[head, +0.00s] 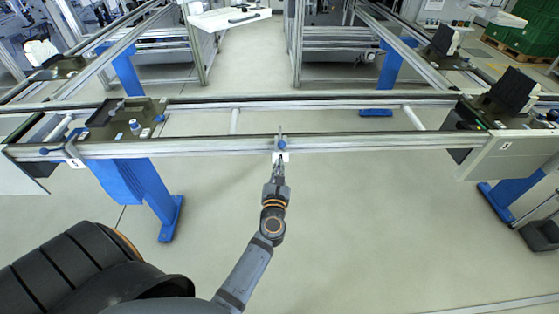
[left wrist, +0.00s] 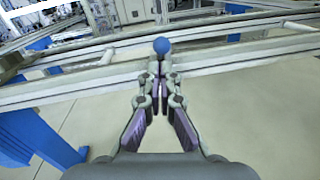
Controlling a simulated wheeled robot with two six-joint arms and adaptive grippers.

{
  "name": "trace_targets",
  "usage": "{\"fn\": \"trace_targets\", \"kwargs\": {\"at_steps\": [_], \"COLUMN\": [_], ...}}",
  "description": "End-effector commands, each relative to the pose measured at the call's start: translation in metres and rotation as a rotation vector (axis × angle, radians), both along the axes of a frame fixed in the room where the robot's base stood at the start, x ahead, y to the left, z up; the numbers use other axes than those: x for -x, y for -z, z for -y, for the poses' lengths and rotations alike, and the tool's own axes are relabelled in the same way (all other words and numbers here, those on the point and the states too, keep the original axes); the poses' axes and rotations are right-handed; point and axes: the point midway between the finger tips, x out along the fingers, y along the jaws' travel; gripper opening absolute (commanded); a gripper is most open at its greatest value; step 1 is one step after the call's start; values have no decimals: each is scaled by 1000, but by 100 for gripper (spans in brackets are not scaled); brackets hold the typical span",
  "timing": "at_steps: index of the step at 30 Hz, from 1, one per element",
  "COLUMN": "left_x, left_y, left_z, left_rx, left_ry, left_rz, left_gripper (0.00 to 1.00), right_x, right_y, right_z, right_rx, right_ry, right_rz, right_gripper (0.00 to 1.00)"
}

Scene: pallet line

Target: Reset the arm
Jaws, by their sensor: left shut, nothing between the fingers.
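My left gripper (head: 280,162) points forward at the near aluminium rail (head: 370,143), around the middle of the head view. Its fingers are shut with nothing between them. A small blue ball knob (head: 282,146) on the rail shows just beyond the fingertips. In the left wrist view my left gripper (left wrist: 160,70) shows its fingers together, and the blue knob (left wrist: 161,45) appears directly above the tips. I cannot tell whether the tips touch the knob or its mount. My right gripper is out of view.
A dark green fixture (head: 118,122) sits on the rail at the left, above a blue leg (head: 145,185). A grey box (head: 508,152) with a black device (head: 512,92) stands at the right. The floor (head: 370,230) in front of the rail is clear.

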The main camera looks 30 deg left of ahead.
Motion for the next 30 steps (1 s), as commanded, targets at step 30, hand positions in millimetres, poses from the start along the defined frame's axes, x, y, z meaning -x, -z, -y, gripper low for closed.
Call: {"fn": "trace_targets", "kwargs": {"at_steps": [30], "left_x": [57], "left_y": [214], "left_z": [56], "left_rx": [-1008], "left_ry": [469], "left_rz": [-643], "left_gripper": [0], "right_x": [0], "right_y": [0], "right_z": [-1], "right_rx": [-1], "right_ry": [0], "right_rz": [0], "right_gripper": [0]}}
